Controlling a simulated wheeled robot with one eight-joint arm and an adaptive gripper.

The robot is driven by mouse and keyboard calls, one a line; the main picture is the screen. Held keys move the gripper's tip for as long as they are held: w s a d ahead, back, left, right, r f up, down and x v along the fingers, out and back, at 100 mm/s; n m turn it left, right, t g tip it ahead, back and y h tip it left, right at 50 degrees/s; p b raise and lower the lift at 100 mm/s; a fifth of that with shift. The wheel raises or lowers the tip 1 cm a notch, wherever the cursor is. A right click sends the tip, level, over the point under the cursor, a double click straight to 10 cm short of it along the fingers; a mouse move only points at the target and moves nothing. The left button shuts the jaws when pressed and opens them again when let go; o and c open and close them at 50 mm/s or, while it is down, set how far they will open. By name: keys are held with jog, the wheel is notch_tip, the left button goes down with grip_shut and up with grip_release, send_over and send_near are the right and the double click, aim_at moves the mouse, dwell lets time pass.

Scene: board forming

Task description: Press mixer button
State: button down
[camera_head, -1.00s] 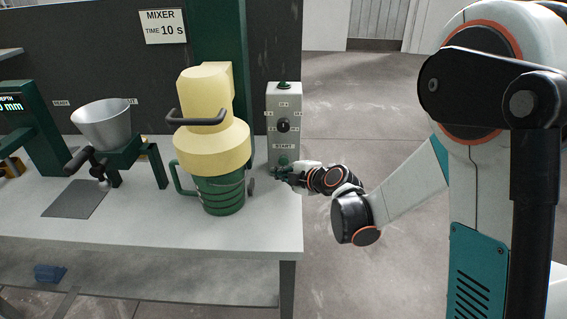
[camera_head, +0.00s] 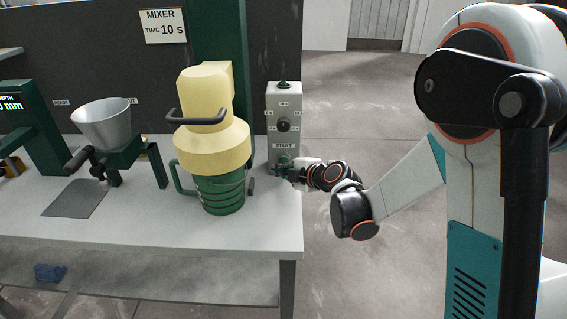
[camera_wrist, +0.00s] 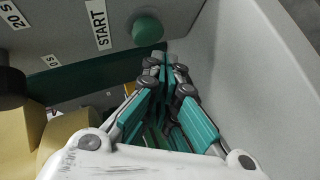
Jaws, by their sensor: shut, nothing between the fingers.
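The mixer's grey control box (camera_head: 284,105) stands at the table's right end in the head view, with a START label on its front. The green start button (camera_wrist: 147,29) shows on the box face in the wrist view, beside the START label (camera_wrist: 98,24). My gripper (camera_head: 281,169) is shut and empty at the lower front of the box. In the wrist view its closed fingertips (camera_wrist: 166,57) are just below and right of the button; I cannot tell whether they touch it. In the head view the fingers largely hide the button.
The yellow mixer (camera_head: 212,140) with its green bowl (camera_head: 222,196) stands just left of my gripper. A dark dial (camera_head: 283,125) and another green button (camera_head: 284,85) are higher on the box. A metal funnel (camera_head: 103,122) stands further left. The floor right of the table is open.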

jog(key=shift+w, duration=0.1)
dwell(0.6)
jog(key=shift+w, duration=0.4)
jog(key=shift+w, duration=0.45)
dwell(0.7)
jog(key=shift+s+b, duration=0.3)
jog(key=shift+s, duration=0.65)
jog(key=shift+s+a+b, duration=0.1)
jog(key=shift+s+b, duration=0.2)
jog(key=shift+s, duration=2.7)
